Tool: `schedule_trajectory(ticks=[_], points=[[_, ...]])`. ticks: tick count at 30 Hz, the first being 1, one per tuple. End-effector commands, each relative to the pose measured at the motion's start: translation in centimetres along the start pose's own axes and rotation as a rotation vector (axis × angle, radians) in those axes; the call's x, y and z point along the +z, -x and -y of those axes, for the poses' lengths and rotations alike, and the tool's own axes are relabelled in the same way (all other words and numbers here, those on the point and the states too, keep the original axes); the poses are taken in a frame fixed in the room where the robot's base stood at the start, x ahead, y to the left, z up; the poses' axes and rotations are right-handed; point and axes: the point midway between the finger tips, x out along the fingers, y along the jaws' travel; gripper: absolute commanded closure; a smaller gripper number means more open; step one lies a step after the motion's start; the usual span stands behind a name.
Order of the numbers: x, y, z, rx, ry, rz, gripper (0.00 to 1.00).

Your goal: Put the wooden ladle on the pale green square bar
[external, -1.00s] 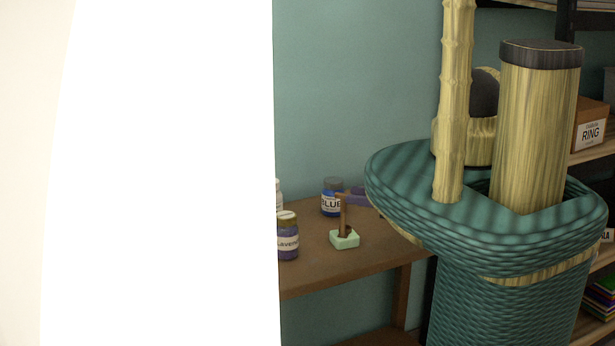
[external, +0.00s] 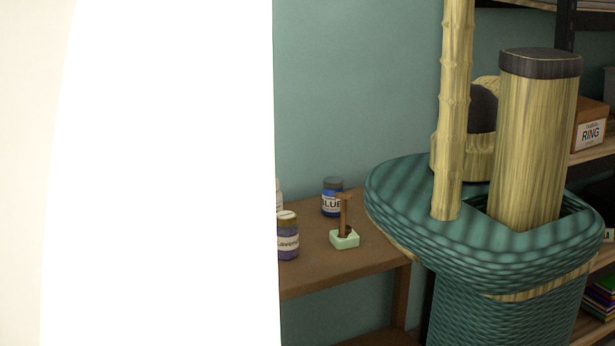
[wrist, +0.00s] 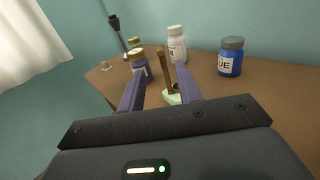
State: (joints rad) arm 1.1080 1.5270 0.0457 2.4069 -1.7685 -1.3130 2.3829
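The wooden ladle (external: 344,212) stands upright on the pale green square bar (external: 345,240) on the wooden table. In the wrist view the ladle (wrist: 163,68) rises from the green bar (wrist: 171,97), beyond my fingers. My gripper (wrist: 160,88) is open and empty, its two purple fingers apart, drawn back from the ladle and not touching it. In the external view my gripper is hidden behind my own body.
A blue glue jar (external: 332,197) stands behind the bar, and a purple lavender jar (external: 288,236) stands left of it. A white bottle (wrist: 176,44) and a dark tall object (wrist: 117,32) also show in the wrist view. The table's right part (wrist: 270,100) is clear.

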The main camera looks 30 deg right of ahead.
Motion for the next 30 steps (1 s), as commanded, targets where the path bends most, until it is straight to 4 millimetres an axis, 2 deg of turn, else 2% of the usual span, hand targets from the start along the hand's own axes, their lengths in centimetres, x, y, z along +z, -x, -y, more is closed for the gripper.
schedule_trajectory(ticks=[5,8,13,18,23,30], points=[[-0.2,-0.1,0.2,0.011,0.029,-0.024,0.66],[-0.8,-0.3,0.8,0.043,0.122,-0.103,0.66],[-2.4,-0.5,3.3,0.171,0.435,-0.348,0.66],[-2.9,-0.4,6.5,0.349,0.783,-0.595,0.66],[-1.6,-0.3,9.6,0.533,1.077,-0.788,0.66],[3.2,-0.8,12.6,0.822,1.432,-1.003,0.66]])
